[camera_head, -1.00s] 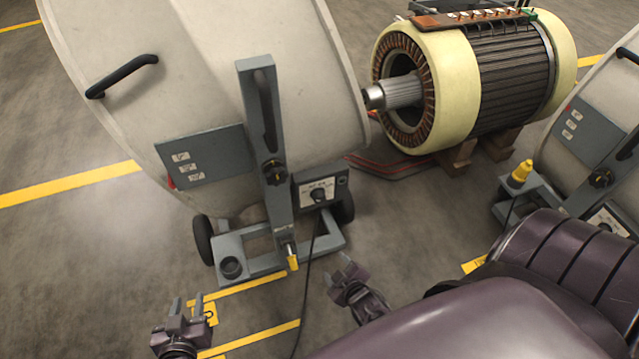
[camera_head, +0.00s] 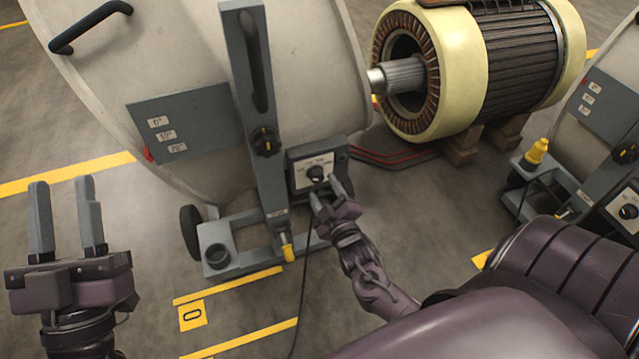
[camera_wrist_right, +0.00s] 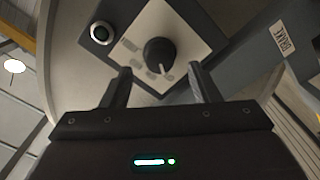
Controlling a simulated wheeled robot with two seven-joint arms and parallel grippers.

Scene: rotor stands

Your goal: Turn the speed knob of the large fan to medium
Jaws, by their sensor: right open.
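The large fan (camera_head: 190,60) is a big grey drum on a wheeled stand. Its speed knob (camera_head: 316,173) is a black dial on a white plate in a grey control box, low on the stand. In the right wrist view the knob (camera_wrist_right: 160,56) has a pale pointer line aimed toward the lower part of the picture. My right gripper (camera_head: 328,189) is open just in front of the plate. In the wrist view its fingertips (camera_wrist_right: 160,80) lie on either side of the knob's lower edge, without visible contact. My left gripper (camera_head: 66,205) is open and empty at the left.
A black dial (camera_head: 265,141) sits on the fan's upright above the box. A round button (camera_wrist_right: 102,32) is beside the knob plate. A black cable (camera_head: 303,285) hangs from the box. A motor (camera_head: 480,70) and another fan stand (camera_head: 590,165) are at the right.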

